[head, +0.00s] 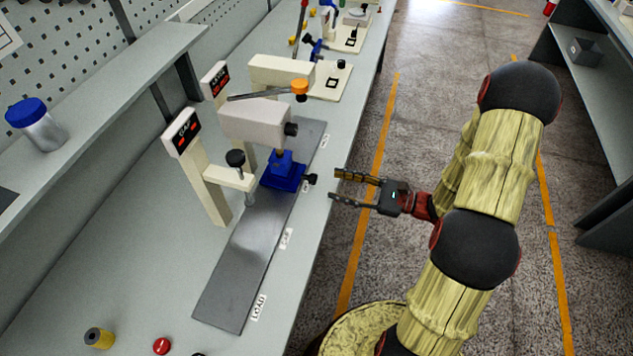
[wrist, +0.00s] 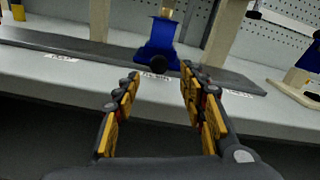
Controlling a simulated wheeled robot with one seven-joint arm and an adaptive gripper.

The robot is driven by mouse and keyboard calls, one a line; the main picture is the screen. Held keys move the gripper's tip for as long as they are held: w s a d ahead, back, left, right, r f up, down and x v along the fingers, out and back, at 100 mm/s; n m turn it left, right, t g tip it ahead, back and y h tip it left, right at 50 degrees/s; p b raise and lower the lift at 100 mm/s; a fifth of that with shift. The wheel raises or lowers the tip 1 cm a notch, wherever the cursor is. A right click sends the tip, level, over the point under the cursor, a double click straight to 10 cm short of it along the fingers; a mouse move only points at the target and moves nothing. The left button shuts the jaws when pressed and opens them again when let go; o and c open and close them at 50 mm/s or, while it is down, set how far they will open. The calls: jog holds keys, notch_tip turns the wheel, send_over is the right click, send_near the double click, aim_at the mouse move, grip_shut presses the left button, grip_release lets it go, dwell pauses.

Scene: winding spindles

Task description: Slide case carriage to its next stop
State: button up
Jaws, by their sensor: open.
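The case carriage (head: 284,173) is a blue block on a long grey rail plate (head: 240,270), with a black knob (head: 311,180) on its bench-edge side. It sits below a beige press head (head: 258,121). In the wrist view the blue carriage (wrist: 158,42) is ahead, its dark knob (wrist: 158,65) in line with the space between my fingers. My gripper (head: 338,185) is open and empty beyond the bench edge, pointing at the knob and apart from it. Small labels stand along the rail's front edge; one label (wrist: 154,76) is partly covered by the knob.
A beige post with a red-digit display (head: 182,132) and a black-knobbed arm (head: 236,160) stand beside the rail. A lever with an orange knob (head: 299,87) is behind. A yellow-ended cylinder (head: 99,338) and red button (head: 162,346) are at the near end. The aisle beside the bench is free.

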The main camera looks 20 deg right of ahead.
aim_at(316, 180)
jog(key=b+x, duration=0.2)
jog(key=x, duration=0.5)
jog(key=shift+w+a, duration=0.1)
jog(key=shift+a, duration=0.15)
jog(key=c, duration=0.3)
grip_shut()
dwell(0.4)
